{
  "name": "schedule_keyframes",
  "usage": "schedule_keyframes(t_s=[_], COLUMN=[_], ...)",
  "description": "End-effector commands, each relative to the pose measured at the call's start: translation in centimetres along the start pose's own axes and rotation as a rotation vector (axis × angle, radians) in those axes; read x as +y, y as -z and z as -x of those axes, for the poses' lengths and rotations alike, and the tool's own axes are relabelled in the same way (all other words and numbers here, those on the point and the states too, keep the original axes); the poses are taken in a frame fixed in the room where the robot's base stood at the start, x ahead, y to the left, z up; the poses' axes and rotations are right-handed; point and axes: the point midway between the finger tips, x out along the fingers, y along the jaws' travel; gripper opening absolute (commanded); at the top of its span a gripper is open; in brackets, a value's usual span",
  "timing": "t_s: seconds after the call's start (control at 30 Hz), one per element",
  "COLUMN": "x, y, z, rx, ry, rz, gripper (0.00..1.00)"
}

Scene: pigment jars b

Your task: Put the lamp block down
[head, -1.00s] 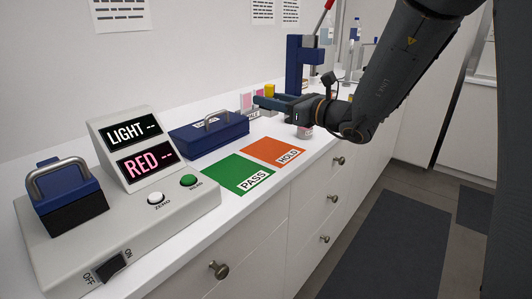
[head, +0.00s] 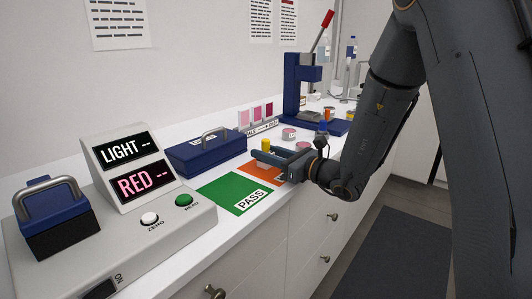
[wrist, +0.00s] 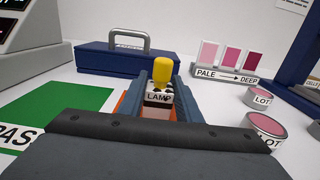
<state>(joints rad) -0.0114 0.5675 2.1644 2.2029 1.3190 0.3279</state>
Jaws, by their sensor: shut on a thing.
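The lamp block (wrist: 158,97) is a small pale block with a dark-marked top, a "LAMP" label and a yellow knob (wrist: 162,69). In the wrist view it stands upright between my fingers. My gripper (wrist: 161,92) is shut on it. In the head view my gripper (head: 272,158) is over the orange HOLD mat (head: 258,171), and the yellow knob (head: 267,145) shows at its fingertips. Fingers hide most of the block and part of the mat. I cannot tell whether the block's base touches the mat.
The green PASS mat (head: 236,192) lies left of the orange one. A blue handled case (head: 207,155) stands behind. Pink LOT jars (wrist: 266,128), a pale-to-deep swatch stand (wrist: 226,65) and a blue press (head: 298,90) are to the right. The light meter (head: 140,235) is at left.

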Motion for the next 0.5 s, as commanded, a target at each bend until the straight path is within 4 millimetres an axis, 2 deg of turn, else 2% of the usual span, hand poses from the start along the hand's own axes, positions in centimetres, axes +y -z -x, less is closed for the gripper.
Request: schedule_keyframes(t_s=[0.3, 0.33, 0.43, 0.5], x=[-0.09, -0.08, -0.07, -0.08], y=[0.20, 0.18, 0.13, 0.12], z=[0.02, 0.03, 0.03, 0.03], rx=[-0.002, -0.001, -0.001, -0.001], ry=[0.001, 0.001, 0.001, 0.001], rz=[0.001, 0.001, 0.001, 0.001], gripper=[0.08, 0.34, 0.50, 0.50])
